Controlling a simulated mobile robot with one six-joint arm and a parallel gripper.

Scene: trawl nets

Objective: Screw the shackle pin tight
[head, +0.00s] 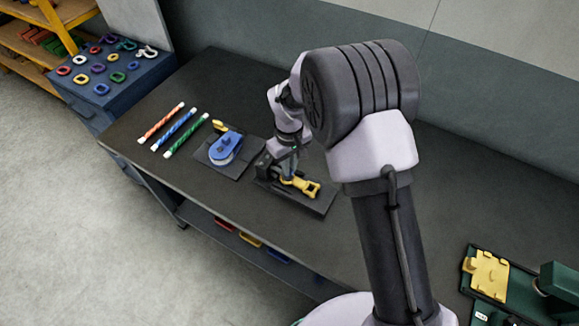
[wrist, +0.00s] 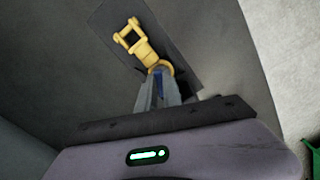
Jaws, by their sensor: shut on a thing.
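A yellow metal fitting (head: 306,187) with a forked end lies on a dark mat (head: 322,206) on the workbench. In the wrist view the yellow fitting (wrist: 143,51) has its fork at the upper left and a rounded end close to my fingertips. My gripper (head: 287,176) is low over the mat at the fitting's left end. In the wrist view my gripper (wrist: 159,77) is shut on a small blue piece (wrist: 158,86), which looks like the shackle pin. The fingers hide most of it, and I cannot tell how far it is threaded in.
A green fixture with a yellow plate (head: 488,275) stands at the right. A cabinet with coloured links (head: 112,72) stands behind left.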

